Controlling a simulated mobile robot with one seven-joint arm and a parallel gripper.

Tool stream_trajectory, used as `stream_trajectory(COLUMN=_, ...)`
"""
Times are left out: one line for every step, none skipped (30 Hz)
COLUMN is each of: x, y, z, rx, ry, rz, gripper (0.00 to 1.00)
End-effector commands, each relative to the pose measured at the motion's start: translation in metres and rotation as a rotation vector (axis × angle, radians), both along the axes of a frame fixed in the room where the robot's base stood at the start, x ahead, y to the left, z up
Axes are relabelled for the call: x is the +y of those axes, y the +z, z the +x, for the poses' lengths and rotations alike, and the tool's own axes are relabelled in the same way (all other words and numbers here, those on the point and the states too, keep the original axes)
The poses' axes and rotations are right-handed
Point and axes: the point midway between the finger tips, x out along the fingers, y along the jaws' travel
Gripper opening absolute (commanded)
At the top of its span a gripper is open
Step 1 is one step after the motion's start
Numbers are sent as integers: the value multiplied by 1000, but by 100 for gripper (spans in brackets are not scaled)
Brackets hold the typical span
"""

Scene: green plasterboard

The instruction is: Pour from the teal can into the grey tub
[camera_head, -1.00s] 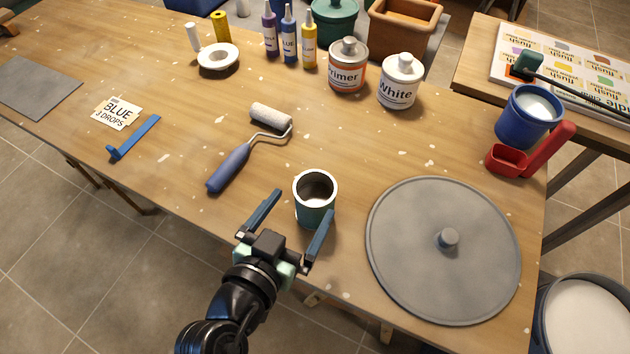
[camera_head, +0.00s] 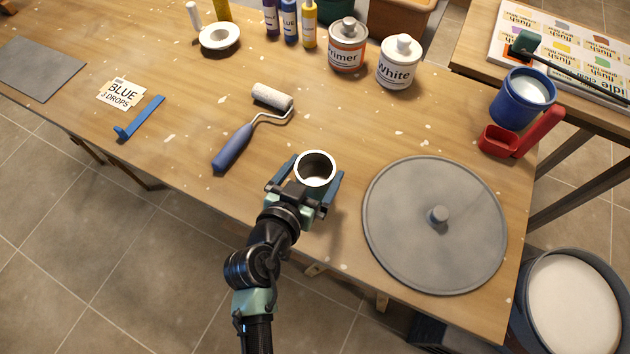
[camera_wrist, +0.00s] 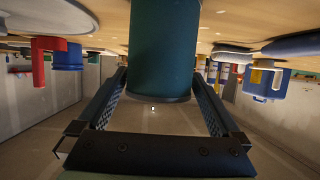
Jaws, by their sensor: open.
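My gripper (camera_head: 313,175) is open, with one finger on each side of the can. In the wrist view gaps show between the can and both fingers at its lower part; contact higher up I cannot tell. The grey tub (camera_head: 518,318) stands below the table's right end at the lower right, with a white surface inside. It is partly cut off by the frame.
A large round grey lid (camera_head: 405,245) lies just right of the can. A paint roller (camera_head: 233,146) lies to the left. The Primer tin (camera_head: 347,50) and White tin (camera_head: 397,68) stand behind. A blue pot (camera_head: 508,108) and red scoop (camera_head: 497,143) sit at the right edge.

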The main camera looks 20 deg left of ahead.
Motion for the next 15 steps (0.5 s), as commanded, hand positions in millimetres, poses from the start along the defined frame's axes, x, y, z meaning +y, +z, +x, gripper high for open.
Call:
stream_trajectory(x=0, y=1, z=8, rx=0, ry=-1, rz=-2, gripper=100)
stream_trajectory(x=0, y=1, z=12, rx=-1, ry=-1, rz=0, gripper=100)
stream_trajectory(x=0, y=-1, z=17, rx=0, ry=0, rz=1, gripper=100)
stream_trajectory(x=0, y=-4, z=20, rx=0, ry=0, rz=1, gripper=100)
stream_trajectory(x=0, y=-5, z=23, rx=-1, ry=-1, rz=1, gripper=100)
stream_trajectory(x=0, y=-8, z=27, rx=0, ry=0, rz=1, gripper=100)
stream_trajectory(x=0, y=-8, z=29, rx=-1, ry=0, rz=1, gripper=100)
stream_trajectory(x=0, y=-9, z=31, rx=-1, ry=0, rz=1, gripper=100)
stream_trajectory(x=0, y=-11, z=33, rx=0, ry=0, rz=1, gripper=100)
stream_trajectory(x=0, y=-11, z=34, rx=0, ry=0, rz=1, gripper=100)
stream_trajectory(x=0, y=-12, z=34, rx=0, ry=0, rz=1, gripper=100)
stream_trajectory(x=0, y=-12, z=35, rx=0, ry=0, rz=1, gripper=100)
stream_trajectory(x=0, y=-12, z=35, rx=0, ry=0, rz=1, gripper=100)
stream_trajectory(x=0, y=-12, z=35, rx=0, ry=0, rz=1, gripper=100)
stream_trajectory(x=0, y=-12, z=34, rx=0, ry=0, rz=1, gripper=100)
